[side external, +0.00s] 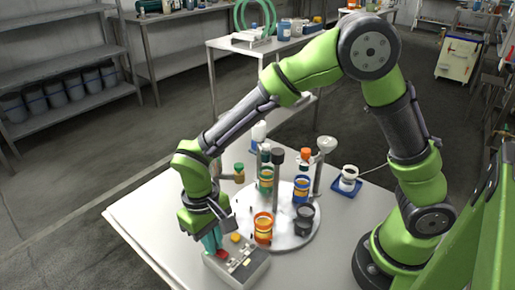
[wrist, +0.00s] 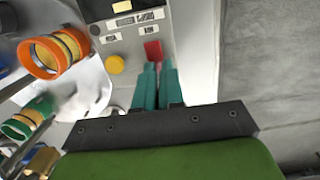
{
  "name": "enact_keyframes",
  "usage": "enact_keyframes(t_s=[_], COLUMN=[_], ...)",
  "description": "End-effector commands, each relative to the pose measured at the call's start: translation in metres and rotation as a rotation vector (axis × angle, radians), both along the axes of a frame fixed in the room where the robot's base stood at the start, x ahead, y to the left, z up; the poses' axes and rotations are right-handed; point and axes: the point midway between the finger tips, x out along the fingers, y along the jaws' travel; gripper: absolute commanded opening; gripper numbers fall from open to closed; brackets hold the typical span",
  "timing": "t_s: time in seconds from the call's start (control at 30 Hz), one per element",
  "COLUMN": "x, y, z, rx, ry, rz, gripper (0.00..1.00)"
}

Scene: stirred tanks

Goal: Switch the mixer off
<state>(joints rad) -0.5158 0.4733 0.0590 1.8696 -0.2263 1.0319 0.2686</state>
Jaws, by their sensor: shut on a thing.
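The grey control box (side external: 240,268) sits at the front edge of the table. It also shows at the top of the wrist view (wrist: 105,42), with a red switch (wrist: 153,50), a yellow round knob (wrist: 116,64) and small display panels. My gripper (wrist: 158,66) has its teal fingers close together at the red switch, shut on it; the fingertips partly hide its lower part. In the side view my gripper (side external: 213,247) points down at the box, and the red switch (side external: 222,254) shows beside the fingertips. The mixer's round pale plate (side external: 283,239) stands behind the box.
Several tanks with coloured rings stand on the plate, including an orange one (side external: 263,228) close to the box, also in the wrist view (wrist: 55,53). Dark posts (side external: 277,180) rise among them. A white cup on a blue tray (side external: 347,184) stands farther right. The table's left part is clear.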

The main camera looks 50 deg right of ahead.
Motion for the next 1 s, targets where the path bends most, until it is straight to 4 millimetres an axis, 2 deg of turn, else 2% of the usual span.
enact_keyframes(t_s=[0.03,0.5,0.77,0.87,1.0], x=[0.001,-0.016,-0.019,-0.019,-0.014], y=[-0.006,-0.007,-0.004,-0.003,-0.003], z=[-0.011,-0.006,-0.006,-0.003,0.013], rx=[-0.016,-0.019,-0.016,-0.014,-0.01], ry=[0.0,0.007,0.014,0.013,0.001], rz=[0.014,0.011,0.011,0.011,0.01], gripper=[0.0,0.0,0.0,0.0,0.0])
